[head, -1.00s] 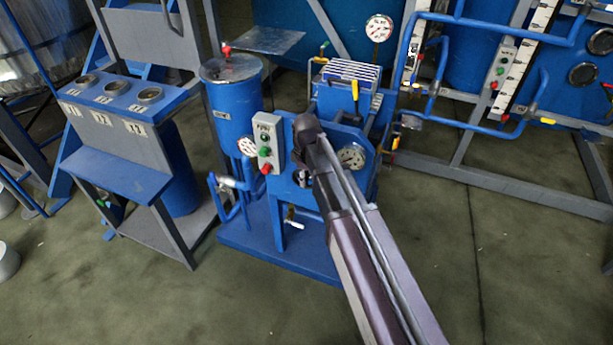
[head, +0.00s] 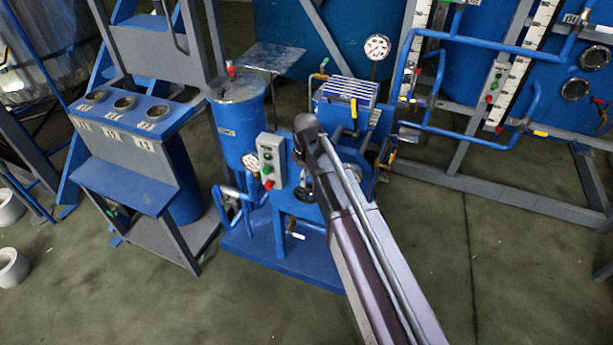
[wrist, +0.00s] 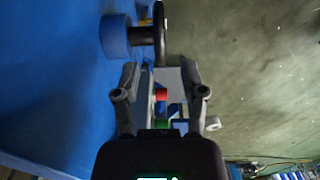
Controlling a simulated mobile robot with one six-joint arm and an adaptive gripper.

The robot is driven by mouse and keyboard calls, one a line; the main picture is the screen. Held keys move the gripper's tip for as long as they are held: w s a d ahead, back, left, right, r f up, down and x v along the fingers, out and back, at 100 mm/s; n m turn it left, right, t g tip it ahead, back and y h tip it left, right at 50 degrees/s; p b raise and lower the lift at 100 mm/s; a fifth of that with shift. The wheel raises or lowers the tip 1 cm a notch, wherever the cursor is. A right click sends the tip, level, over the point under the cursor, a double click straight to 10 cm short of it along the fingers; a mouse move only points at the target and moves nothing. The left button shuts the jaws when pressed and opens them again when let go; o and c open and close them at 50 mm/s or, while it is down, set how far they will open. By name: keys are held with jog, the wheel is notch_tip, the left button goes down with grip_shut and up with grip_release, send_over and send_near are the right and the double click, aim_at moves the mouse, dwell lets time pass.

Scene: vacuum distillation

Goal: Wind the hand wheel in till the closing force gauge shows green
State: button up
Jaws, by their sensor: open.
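In the wrist view a dark hand wheel (wrist: 161,32) shows nearly edge-on, on a blue round hub (wrist: 115,37) that stands out from a blue surface. My gripper (wrist: 160,70) is open and empty. Its fingertips lie just short of the wheel in that picture; I see no contact. In the head view my arm covers much of the blue press unit's front (head: 330,205). A round dial (head: 351,171) there, perhaps the closing force gauge, is mostly hidden behind my arm, so its reading cannot be told.
A grey button box (head: 271,160) with green and red buttons sits left of my arm. A blue cylinder (head: 238,125) stands behind it. Blue pipes (head: 470,139) on a grey frame run at the right. The floor (head: 480,260) at the right front is clear.

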notch_tip(320, 180, up, 6)
jog(key=p, duration=0.5)
send_over(305, 203)
jog(key=shift+w+d+f, duration=0.1)
jog(key=shift+w+d, duration=0.15)
jog(key=shift+w+a+f+b, duration=0.15)
jog(key=shift+a+f+b, duration=0.1)
jog(key=shift+f+b, duration=0.3)
notch_tip(305, 203, down, 14)
jog(key=b, duration=1.3)
jog(key=shift+r, duration=0.2)
dwell(0.3)
